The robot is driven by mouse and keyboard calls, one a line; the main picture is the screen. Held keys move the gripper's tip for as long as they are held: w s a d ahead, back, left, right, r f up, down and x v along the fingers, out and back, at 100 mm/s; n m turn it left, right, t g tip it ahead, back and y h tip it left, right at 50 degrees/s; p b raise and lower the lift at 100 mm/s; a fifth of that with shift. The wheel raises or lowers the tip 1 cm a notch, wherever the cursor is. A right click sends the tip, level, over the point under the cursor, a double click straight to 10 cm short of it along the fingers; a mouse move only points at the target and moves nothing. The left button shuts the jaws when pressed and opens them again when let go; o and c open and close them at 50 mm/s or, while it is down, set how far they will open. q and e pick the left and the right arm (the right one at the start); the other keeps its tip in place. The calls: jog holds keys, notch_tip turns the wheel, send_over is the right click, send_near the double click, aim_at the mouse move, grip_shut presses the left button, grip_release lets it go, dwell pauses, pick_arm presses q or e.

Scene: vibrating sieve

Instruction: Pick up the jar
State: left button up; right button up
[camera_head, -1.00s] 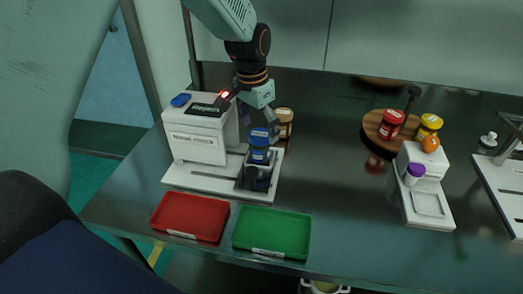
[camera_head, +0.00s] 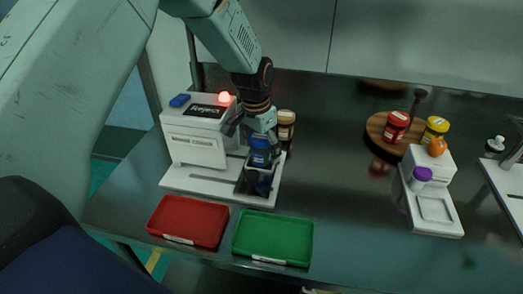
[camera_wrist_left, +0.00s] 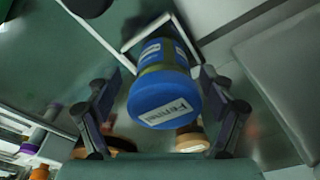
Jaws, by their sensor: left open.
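A jar with a blue lid (camera_head: 260,157) stands upright in the dark holder (camera_head: 255,182) at the front of the white machine (camera_head: 196,148). My left gripper (camera_head: 255,138) is above it in the head view, pointing down, and partly hides the lid. In the left wrist view the labelled blue lid (camera_wrist_left: 165,97) lies between the two fingers of my left gripper (camera_wrist_left: 160,78), one on each side. The fingers are open, with visible gaps to the jar. My right gripper is not in view.
A brown-lidded jar (camera_head: 286,122) stands close behind the gripper. A red tray (camera_head: 188,221) and a green tray (camera_head: 272,238) lie in front. Red-lidded (camera_head: 396,126) and yellow-lidded (camera_head: 434,127) jars are at the right, near a white device (camera_head: 436,205). The middle of the table is clear.

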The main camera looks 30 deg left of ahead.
pick_arm(q)
jog(key=shift+w+a+f, duration=0.1)
jog(key=shift+a+f, duration=0.05)
jog(key=shift+a, duration=0.1)
jog(key=shift+c, duration=1.1)
jog(key=shift+d, duration=0.15)
jog(key=c, duration=1.2)
notch_tip(320, 180, up, 9)
jog(key=shift+r+p, duration=0.2)
jog(key=shift+p, duration=0.75)
jog(key=shift+r, duration=0.35)
